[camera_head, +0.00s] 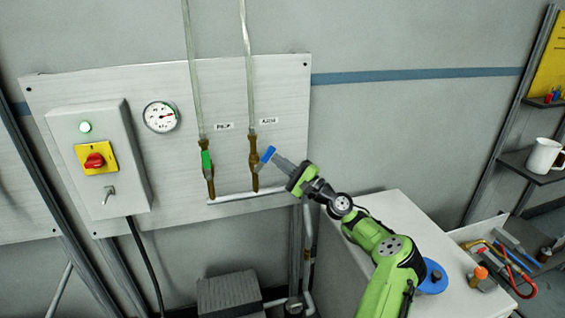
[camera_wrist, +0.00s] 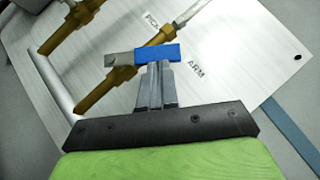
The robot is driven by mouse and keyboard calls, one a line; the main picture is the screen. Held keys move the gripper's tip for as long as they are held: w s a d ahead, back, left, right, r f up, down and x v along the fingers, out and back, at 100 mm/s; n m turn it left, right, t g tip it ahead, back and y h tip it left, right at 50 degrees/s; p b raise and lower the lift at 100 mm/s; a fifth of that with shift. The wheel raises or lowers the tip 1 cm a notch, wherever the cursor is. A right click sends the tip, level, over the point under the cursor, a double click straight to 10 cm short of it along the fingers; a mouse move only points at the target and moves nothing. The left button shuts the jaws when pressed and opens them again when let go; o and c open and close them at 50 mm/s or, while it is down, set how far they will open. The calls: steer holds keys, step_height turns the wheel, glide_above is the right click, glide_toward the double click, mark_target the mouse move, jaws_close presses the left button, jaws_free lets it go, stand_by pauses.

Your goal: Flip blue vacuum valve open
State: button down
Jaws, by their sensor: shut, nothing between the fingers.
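The blue valve handle (camera_head: 266,155) sits on the right-hand brass valve (camera_head: 254,165) on the wall panel. It sticks out to the right, across the line of its pipe. In the wrist view the blue handle (camera_wrist: 157,54) lies across the tips of my gripper (camera_wrist: 155,66), and the label beside its valve reads ARM. My gripper (camera_head: 279,163) is shut with nothing between its fingers, its tips at or very close to the handle; I cannot tell whether they touch. The green-handled valve (camera_head: 206,160) stands to the left, its handle in line with its pipe.
A grey switch box (camera_head: 122,165) with a red knob (camera_head: 94,160) is at the panel's left, and a round gauge (camera_head: 161,116) is above. A white worktop (camera_head: 405,215) lies beneath my arm. A tray with tools (camera_head: 500,262) and a shelf with a mug (camera_head: 543,155) are at right.

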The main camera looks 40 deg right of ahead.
mark_target(271, 153)
steer(key=n+g+p, duration=0.1)
steer(key=r+n+p, duration=0.1)
steer(key=a+r+n+g+y+p, duration=0.1)
steer(key=shift+w+r+n+g, duration=0.25)
steer(key=shift+w+n+g, duration=0.05)
steer(key=shift+w+a+r+n+g+p, duration=0.2)
steer(key=shift+a+n+g+p, duration=0.15)
steer(key=shift+n+g+p, duration=0.25)
steer(key=shift+w+a+r+n+g+p, duration=0.2)
steer(key=shift+a+n+g+p, duration=0.15)
steer(key=shift+n+g+p, duration=0.3)
